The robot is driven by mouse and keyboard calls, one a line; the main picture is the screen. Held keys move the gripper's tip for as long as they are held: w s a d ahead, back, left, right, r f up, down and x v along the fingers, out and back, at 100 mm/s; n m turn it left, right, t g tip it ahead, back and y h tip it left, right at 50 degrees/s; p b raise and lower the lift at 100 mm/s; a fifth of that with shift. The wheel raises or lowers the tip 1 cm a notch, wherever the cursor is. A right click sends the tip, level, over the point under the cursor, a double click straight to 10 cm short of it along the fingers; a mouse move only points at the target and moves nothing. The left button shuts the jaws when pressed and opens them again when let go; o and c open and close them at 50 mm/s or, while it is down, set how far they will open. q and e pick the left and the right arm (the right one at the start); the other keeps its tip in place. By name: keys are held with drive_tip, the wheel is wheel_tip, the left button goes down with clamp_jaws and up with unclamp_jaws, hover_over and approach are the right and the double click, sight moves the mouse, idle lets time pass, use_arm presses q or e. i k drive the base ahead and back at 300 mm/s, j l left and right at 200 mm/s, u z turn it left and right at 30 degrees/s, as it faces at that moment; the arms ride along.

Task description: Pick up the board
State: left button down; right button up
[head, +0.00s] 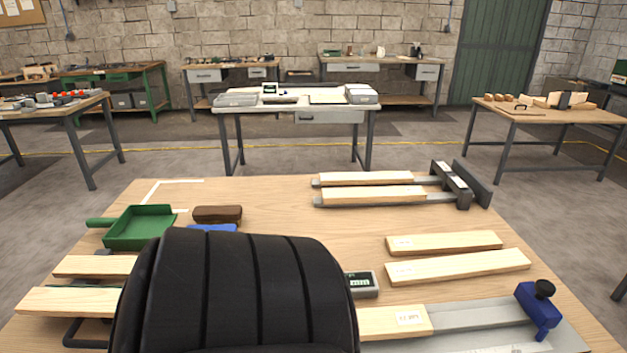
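Several pale wooden boards lie on the wooden table. Two loose boards lie at the right, a shorter one (443,243) behind a longer one (458,267). Another board (395,321) lies at the front on a grey metal fixture (470,317), its left part hidden. Two boards (366,178) (372,196) lie on grey rails at the back. Two more boards (95,266) (68,301) are at the left front, their right ends hidden. Which one is the task's board I cannot tell. Neither gripper is in view.
A large black ribbed shape (235,295) hides the front middle of the table (280,205). A green dustpan (140,228), brown brush (217,214), grey readout (362,284) and blue clamp (539,308) stand around. A dark end clamp (461,185) closes the back rails. The table's centre is clear.

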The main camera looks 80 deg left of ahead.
sight(384, 323)
drive_tip(key=u, duration=2.1)
drive_tip(key=l+u, duration=0.15)
drive_tip(key=u, duration=0.25)
drive_tip(key=l+u, duration=0.1)
drive_tip(key=u, duration=0.25)
drive_tip(key=l+u, duration=0.15)
drive_tip(key=u, duration=0.25)
drive_tip(key=l+u, duration=0.1)
drive_tip(key=u, duration=0.3)
drive_tip(key=k+j, duration=0.05)
